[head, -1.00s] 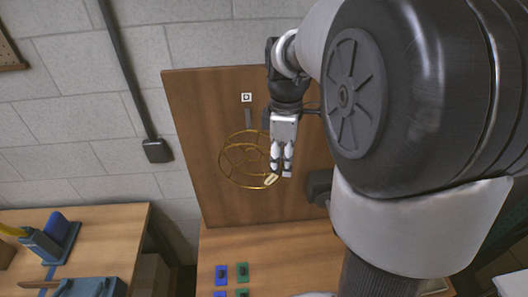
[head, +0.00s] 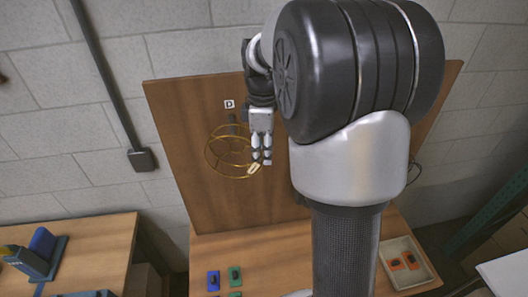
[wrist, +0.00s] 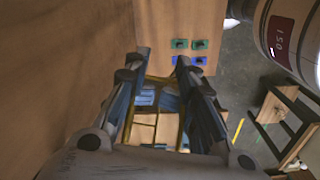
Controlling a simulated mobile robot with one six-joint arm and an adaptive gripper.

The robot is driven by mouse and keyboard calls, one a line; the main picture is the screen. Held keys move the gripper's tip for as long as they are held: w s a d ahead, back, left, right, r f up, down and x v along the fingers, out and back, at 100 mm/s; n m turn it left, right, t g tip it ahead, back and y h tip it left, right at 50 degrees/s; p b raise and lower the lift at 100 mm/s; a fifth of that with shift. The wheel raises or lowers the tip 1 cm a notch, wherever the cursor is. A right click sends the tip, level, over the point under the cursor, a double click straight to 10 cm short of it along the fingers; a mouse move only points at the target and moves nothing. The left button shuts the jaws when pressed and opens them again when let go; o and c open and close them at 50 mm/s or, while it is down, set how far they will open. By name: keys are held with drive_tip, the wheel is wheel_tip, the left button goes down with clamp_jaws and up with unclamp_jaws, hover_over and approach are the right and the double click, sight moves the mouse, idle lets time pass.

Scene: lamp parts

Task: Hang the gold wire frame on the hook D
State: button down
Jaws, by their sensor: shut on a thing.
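The gold wire frame (head: 232,177) is a round cage of thin rings and struts, in front of the upright wooden board in the head view. My gripper (head: 260,169) points down at the frame's right side and is shut on it. In the wrist view, gold wire (wrist: 157,79) shows between the fingers (wrist: 160,68). The hook D (head: 232,119) is a dark grey piece on the board, below a white "D" label (head: 229,104). The frame's upper ring overlaps the hook's lower end in the head view. I cannot tell whether they touch.
The wooden board (head: 180,120) stands at the back of a wooden table. Blue (head: 213,279) and green (head: 235,276) pads lie on the table. A pale tray (head: 425,283) with orange pieces is at the right. My arm covers the board's right half.

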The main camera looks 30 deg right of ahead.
drive_tip(key=shift+w+d+f+p, duration=0.1)
drive_tip(key=shift+w+d+p, duration=0.15)
drive_tip(key=shift+w, duration=0.35)
drive_tip(key=shift+w+d+p, duration=0.2)
drive_tip(key=shift+w+d, duration=0.05)
drive_tip(key=shift+w, duration=0.35)
drive_tip(key=shift+w+d+f, duration=0.25)
drive_tip(key=shift+w+f, duration=0.3)
drive_tip(key=shift+f, duration=0.25)
drive_tip(key=c, duration=0.9)
unclamp_jaws()
drive_tip(key=shift+r, duration=0.15)
wheel_tip(320, 180, up, 12)
drive_tip(key=shift+f, duration=0.1)
